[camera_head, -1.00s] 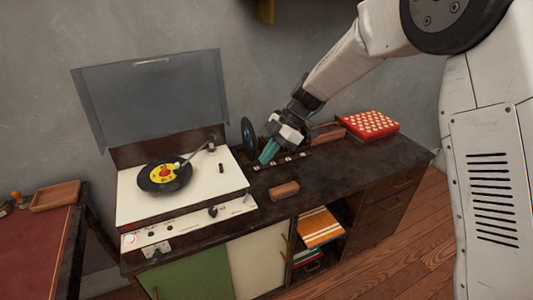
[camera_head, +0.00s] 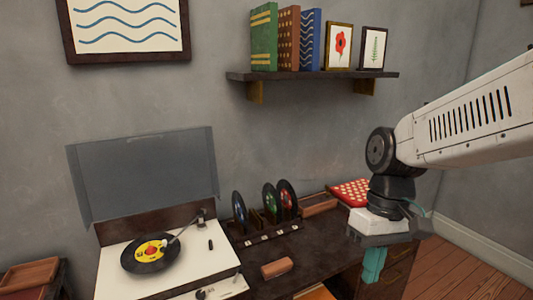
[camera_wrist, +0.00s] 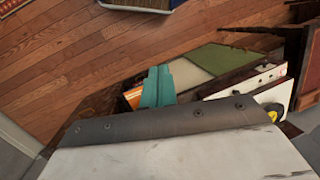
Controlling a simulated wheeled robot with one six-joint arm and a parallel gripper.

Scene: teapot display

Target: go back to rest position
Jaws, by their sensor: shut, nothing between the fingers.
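My gripper (camera_head: 373,264) hangs at the right in the head view, fingers pointing down, in front of the right part of the dark cabinet (camera_head: 320,243). Its teal fingers are together and hold nothing. They also show in the wrist view (camera_wrist: 157,86), above the wooden floor and the cabinet front. My arm reaches in from the right edge of the head view.
A record player (camera_head: 115,268) with its lid up and a yellow-labelled record (camera_head: 133,265) stands at the left. Several records stand in a rack (camera_head: 257,239). A brown block (camera_head: 277,268) lies on the cabinet. A red patterned box (camera_head: 350,192) is behind my gripper. A shelf (camera_head: 310,75) hangs above.

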